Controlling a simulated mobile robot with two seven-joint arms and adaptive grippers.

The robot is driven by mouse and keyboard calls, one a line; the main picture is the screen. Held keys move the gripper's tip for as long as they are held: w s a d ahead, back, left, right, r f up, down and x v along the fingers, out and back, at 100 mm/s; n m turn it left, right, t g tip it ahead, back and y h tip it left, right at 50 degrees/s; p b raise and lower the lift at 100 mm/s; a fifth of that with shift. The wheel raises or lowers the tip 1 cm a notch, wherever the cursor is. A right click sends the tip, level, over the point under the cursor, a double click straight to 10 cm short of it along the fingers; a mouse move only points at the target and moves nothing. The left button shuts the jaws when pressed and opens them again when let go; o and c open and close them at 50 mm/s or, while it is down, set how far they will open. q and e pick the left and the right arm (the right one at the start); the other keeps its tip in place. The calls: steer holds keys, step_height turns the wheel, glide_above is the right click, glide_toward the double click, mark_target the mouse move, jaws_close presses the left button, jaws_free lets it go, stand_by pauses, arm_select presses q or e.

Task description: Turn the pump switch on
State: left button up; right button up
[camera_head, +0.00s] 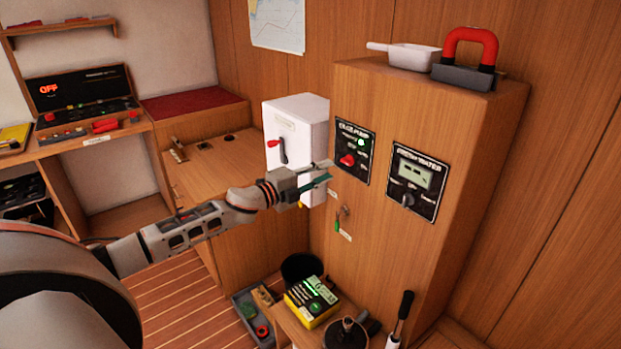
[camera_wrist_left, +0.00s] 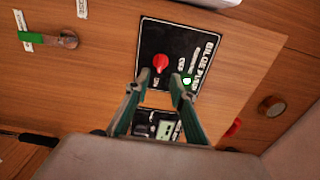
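The black bilge pump panel (camera_head: 355,151) is on the front of the wooden cabinet. My left gripper (camera_head: 328,172) is just left of the panel. Its fingers (camera_wrist_left: 156,82) are spread with nothing between them, apart from the knob as far as I can tell. My right gripper is not in view.
A second panel with a grey display (camera_head: 412,181) is to the right. A white box with a red handle (camera_head: 283,151) stands left of the gripper. A yellow box (camera_head: 311,301) and a lever (camera_head: 400,318) stand lower down.

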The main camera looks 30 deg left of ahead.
arm_select(q)
steer(key=shift+v, duration=2.5)
